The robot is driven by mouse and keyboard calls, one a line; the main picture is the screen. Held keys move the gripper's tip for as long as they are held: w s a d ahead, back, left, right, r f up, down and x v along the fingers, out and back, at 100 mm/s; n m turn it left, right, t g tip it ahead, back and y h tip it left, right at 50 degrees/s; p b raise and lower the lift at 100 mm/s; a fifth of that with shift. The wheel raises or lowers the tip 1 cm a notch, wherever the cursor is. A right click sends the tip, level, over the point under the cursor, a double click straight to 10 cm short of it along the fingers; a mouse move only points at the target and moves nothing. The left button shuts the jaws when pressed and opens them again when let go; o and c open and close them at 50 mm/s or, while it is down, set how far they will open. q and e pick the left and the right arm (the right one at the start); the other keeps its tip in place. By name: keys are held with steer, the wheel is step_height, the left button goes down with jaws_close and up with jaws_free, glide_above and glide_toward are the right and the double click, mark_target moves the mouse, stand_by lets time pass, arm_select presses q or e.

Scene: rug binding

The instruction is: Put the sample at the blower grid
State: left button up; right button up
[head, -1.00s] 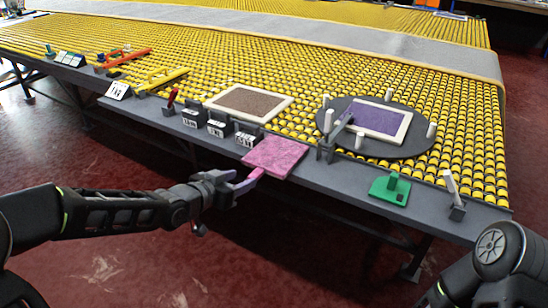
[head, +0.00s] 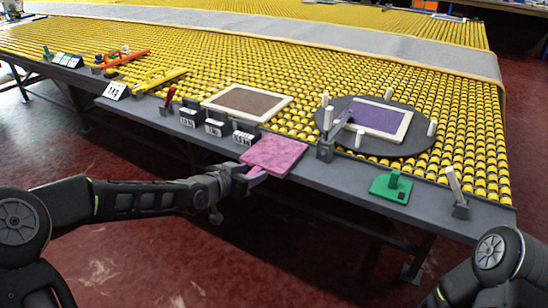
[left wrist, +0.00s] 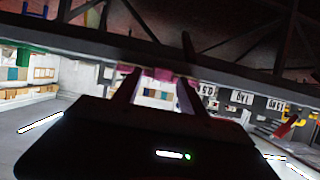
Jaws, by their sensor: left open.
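A pink square sample (head: 273,154) lies flat on the grey ledge along the table's near edge, its near side at the ledge's rim. A pink tab (head: 257,175) sticks out from it toward my left gripper (head: 254,178). The gripper is open, with its fingers at the tab; in the head view they partly hide it. In the left wrist view pink shows between and around the open fingertips (left wrist: 158,80); contact is unclear. A brown framed panel (head: 246,101) and a purple framed panel (head: 376,117) lie behind; I cannot tell which is the blower grid. My right gripper is out of view.
The purple panel sits on a dark round plate (head: 350,142) with white posts. Black-and-white labelled blocks (head: 216,128) stand left of the sample. A green block (head: 391,187) and a white lever (head: 454,184) are to the right. Yellow rollers (head: 460,130) cover the table.

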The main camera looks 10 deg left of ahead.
arm_select(q)
steer(key=shift+w+d+f, duration=0.1)
steer(key=shift+w+d, duration=0.05)
steer(key=shift+w, duration=0.2)
stand_by(0.3)
jaws_close()
stand_by(0.4)
